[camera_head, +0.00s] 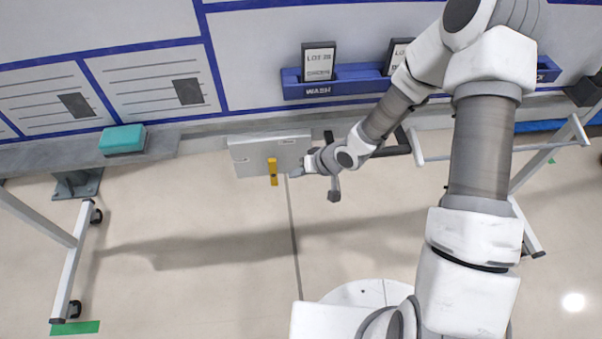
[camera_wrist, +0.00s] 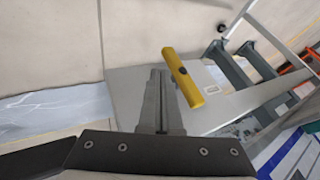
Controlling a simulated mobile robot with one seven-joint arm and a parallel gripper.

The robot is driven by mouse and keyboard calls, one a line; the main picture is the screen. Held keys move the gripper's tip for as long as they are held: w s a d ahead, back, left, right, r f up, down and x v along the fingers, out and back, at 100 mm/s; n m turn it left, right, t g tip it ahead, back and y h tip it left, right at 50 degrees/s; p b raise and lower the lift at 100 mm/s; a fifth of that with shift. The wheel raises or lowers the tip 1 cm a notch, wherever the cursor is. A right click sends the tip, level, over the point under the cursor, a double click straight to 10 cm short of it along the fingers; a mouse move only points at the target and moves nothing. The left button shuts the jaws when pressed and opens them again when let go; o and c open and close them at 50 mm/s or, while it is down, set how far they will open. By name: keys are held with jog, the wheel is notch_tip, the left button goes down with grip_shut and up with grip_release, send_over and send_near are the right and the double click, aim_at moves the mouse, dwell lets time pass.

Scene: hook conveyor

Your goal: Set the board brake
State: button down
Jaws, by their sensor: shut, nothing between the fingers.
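The board brake shows as a yellow lever (camera_head: 273,171) on the front of a light grey box (camera_head: 248,155) below the board's ledge. In the head view the lever hangs about straight down. In the wrist view the yellow lever (camera_wrist: 183,78) lies just right of my fingertips, on the grey plate of the box (camera_wrist: 215,112). My gripper (camera_head: 298,173) is to the right of the lever in the head view, close to the box's lower right part. In the wrist view my gripper (camera_wrist: 157,80) is shut and empty, with a small apparent gap to the lever. I cannot tell whether they touch.
A teal block (camera_head: 122,140) sits on the grey ledge (camera_head: 50,155) at left. A blue WASH rack (camera_head: 335,88) with LOT cards (camera_head: 319,62) is on the board above. Wheeled legs (camera_head: 70,270) stand at left, with a white-framed stand (camera_head: 500,150) at right. Open floor lies below.

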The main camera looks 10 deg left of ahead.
aim_at(273, 173)
jog(key=b+x, duration=0.1)
jog(key=x, duration=0.4)
jog(key=shift+w+a+f, duration=0.1)
jog(key=shift+a+f, duration=0.05)
jog(key=shift+f, duration=0.1)
